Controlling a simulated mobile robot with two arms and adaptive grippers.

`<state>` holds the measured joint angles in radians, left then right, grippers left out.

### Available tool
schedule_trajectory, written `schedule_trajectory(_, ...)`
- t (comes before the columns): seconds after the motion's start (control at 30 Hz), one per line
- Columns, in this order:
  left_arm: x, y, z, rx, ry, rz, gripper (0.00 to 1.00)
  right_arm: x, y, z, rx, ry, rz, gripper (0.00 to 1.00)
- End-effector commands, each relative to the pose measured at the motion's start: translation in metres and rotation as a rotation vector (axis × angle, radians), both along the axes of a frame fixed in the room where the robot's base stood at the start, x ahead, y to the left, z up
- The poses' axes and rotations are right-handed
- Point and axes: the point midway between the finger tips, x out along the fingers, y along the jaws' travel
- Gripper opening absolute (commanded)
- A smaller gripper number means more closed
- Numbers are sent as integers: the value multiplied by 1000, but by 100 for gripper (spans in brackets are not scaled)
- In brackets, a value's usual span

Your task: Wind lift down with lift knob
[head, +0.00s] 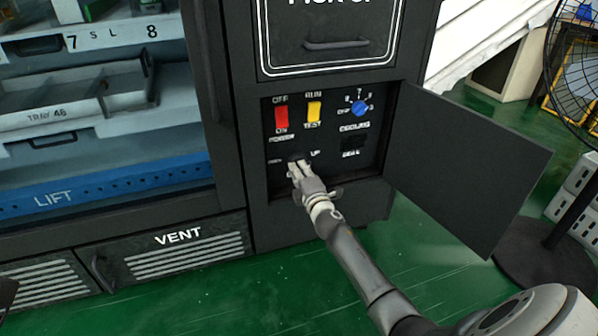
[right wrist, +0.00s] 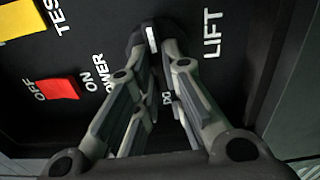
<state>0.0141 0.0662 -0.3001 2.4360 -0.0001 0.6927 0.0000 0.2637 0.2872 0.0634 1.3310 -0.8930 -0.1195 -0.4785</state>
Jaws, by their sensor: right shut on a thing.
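The lift knob (head: 297,157) is a small dark round knob with a white mark, low on the black control panel inside the machine's open compartment. It also shows in the right wrist view (right wrist: 150,38), beside the printed word LIFT. My right gripper (head: 298,170) is at the panel with its fingers shut on the knob, one on each side; the fingers hide part of it. The right wrist view also shows my right gripper (right wrist: 156,55) around the knob. The blue lift (head: 110,188) sits low behind the glass at left, below the trays.
A red power switch (head: 281,118), a yellow run/test switch (head: 313,112) and a blue cooling knob (head: 360,107) are above the lift knob. The open panel door (head: 465,165) stands to the right of my right arm. A fan (head: 575,75) is farther right.

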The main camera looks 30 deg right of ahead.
Motion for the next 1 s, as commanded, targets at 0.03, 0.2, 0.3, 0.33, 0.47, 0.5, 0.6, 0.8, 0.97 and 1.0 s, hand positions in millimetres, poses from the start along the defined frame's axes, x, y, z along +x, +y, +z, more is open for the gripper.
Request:
schedule_trajectory(0.03, 0, 0, 0, 0, 0, 0, 40, -1, 1, -4, -5, 6, 1, 0)
schedule_trajectory(0.2, 0, 0, 0, -1, 0, 0, 40, -1, 1, -4, -8, 8, 1, 0)
schedule_trajectory(0.3, 0, 0, -1, -1, 1, 0, 40, -1, 1, -4, -7, 8, 1, 0)
schedule_trajectory(0.33, 0, 0, -1, -1, 1, 0, 40, -1, 1, -4, -7, 8, 1, 0)
schedule_trajectory(0.47, 0, 0, -1, 0, 2, 0, 40, -1, 1, -4, -6, 8, 1, 14)
schedule_trajectory(0.5, 1, 0, -1, -1, 3, 0, 40, -1, 1, -4, -5, 8, 1, 20)
schedule_trajectory(0.6, 1, 0, -2, -1, 4, -1, 40, -1, 1, -3, -6, 6, 0, 32)
schedule_trajectory(0.8, 1, 0, -2, 0, 5, -1, 40, 0, 0, -2, -6, 4, 0, 32)
schedule_trajectory(0.97, 2, 1, -3, -4, 10, 1, 40, -2, 1, -1, -7, 4, 0, 32)
schedule_trajectory(1.0, 2, 1, -3, -4, 8, 1, 40, -4, 1, -1, -8, 3, 0, 32)
